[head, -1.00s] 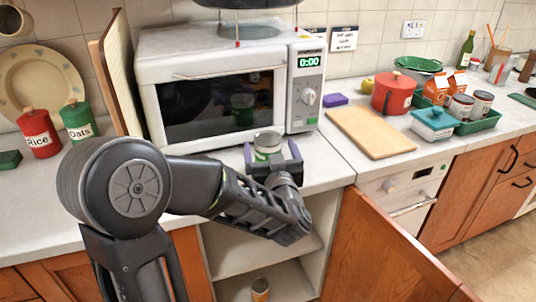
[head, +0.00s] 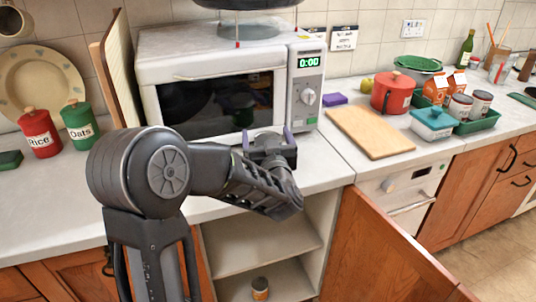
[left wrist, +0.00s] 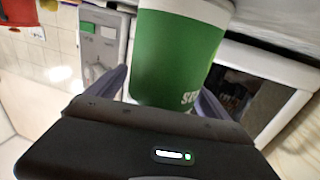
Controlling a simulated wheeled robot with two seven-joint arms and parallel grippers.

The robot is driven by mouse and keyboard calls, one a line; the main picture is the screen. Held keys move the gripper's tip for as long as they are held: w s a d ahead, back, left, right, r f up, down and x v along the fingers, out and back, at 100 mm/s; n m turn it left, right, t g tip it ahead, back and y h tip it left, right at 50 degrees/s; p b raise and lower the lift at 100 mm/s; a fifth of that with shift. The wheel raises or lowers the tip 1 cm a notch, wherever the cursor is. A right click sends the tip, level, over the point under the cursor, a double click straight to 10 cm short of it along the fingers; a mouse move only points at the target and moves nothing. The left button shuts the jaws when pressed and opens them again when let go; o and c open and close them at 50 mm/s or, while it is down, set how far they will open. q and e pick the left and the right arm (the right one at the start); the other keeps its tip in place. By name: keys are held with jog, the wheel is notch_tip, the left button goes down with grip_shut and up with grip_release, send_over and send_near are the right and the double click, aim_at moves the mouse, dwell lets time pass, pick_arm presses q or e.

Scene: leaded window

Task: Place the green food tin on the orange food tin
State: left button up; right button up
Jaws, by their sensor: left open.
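The green food tin (left wrist: 175,55) fills the top middle of the left wrist view, between the two finger tips of my left gripper (left wrist: 163,95). In the head view my left gripper (head: 268,143) is open on the counter in front of the microwave. There its body hides most or all of the green tin. The orange food tin (head: 260,287) stands upright on the low shelf inside the open cupboard, well below the gripper. My right gripper is not in view.
The microwave (head: 215,95) stands close behind the gripper. The open cupboard door (head: 385,250) sticks out to the right of the shelves (head: 262,240). A cutting board (head: 370,132) lies on the counter to the right. Rice (head: 38,133) and oats (head: 79,126) canisters stand at left.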

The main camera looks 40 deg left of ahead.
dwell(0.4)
pick_arm(q)
grip_shut()
dwell(0.9)
jog(key=shift+r, duration=0.15)
notch_tip(320, 180, up, 10)
jog(key=shift+f+p, duration=0.1)
jog(key=shift+p, duration=0.4)
dwell(0.4)
